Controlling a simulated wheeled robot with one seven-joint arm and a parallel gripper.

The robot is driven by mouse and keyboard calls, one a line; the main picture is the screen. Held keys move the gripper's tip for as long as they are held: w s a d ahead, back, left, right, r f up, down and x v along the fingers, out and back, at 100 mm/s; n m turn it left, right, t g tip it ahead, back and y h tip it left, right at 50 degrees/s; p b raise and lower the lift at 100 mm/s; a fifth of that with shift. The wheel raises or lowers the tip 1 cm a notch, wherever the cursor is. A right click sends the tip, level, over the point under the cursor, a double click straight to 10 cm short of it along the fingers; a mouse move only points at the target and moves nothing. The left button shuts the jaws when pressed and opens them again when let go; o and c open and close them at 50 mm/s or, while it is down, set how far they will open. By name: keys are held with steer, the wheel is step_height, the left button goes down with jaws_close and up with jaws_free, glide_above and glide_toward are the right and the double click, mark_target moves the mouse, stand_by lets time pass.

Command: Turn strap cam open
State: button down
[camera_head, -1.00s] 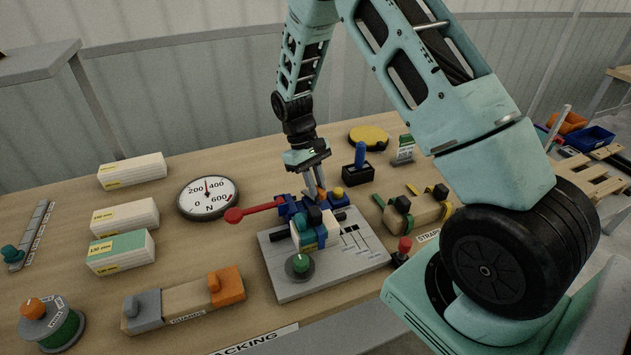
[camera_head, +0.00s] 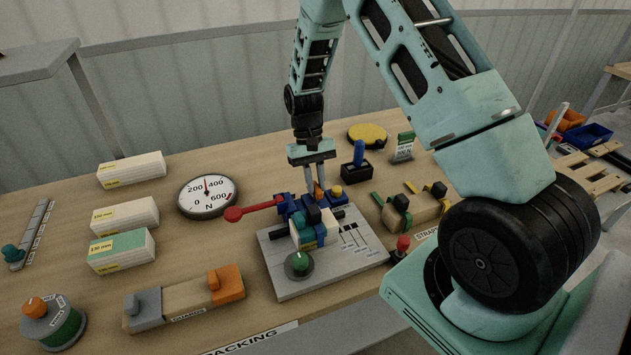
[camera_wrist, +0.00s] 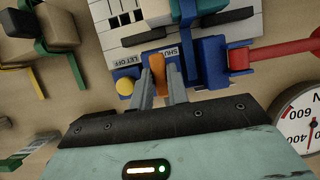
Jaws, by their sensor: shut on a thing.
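The strap cam (camera_wrist: 158,75) is a small orange lever on the blue head of the strapping fixture. It also shows in the head view (camera_head: 318,189) at the back of the fixture. My gripper (camera_wrist: 160,82) is shut on the orange cam, with a grey finger on each side of it. In the head view, my gripper (camera_head: 316,186) points down onto the cam from above. Labels reading SHUT and LET OFF (camera_wrist: 131,72) lie beside the cam. The cam's base is partly hidden by the fingers and blue parts.
A red-knobbed lever (camera_head: 252,210) sticks out left of the fixture's grey base plate (camera_head: 335,270). A yellow button (camera_wrist: 124,87) sits close by the cam. A force dial (camera_head: 208,197) stands to the left, and a black block with a blue handle (camera_head: 358,165) behind right.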

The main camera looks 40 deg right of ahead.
steer(key=shift+w, duration=0.1)
steer(key=c, duration=1.4)
jaws_free()
steer(key=shift+o, duration=0.2)
steer(key=b+v, duration=0.2)
steer(key=v, duration=1.5)
steer(key=shift+r+b, duration=0.25)
steer(key=shift+b, duration=0.1)
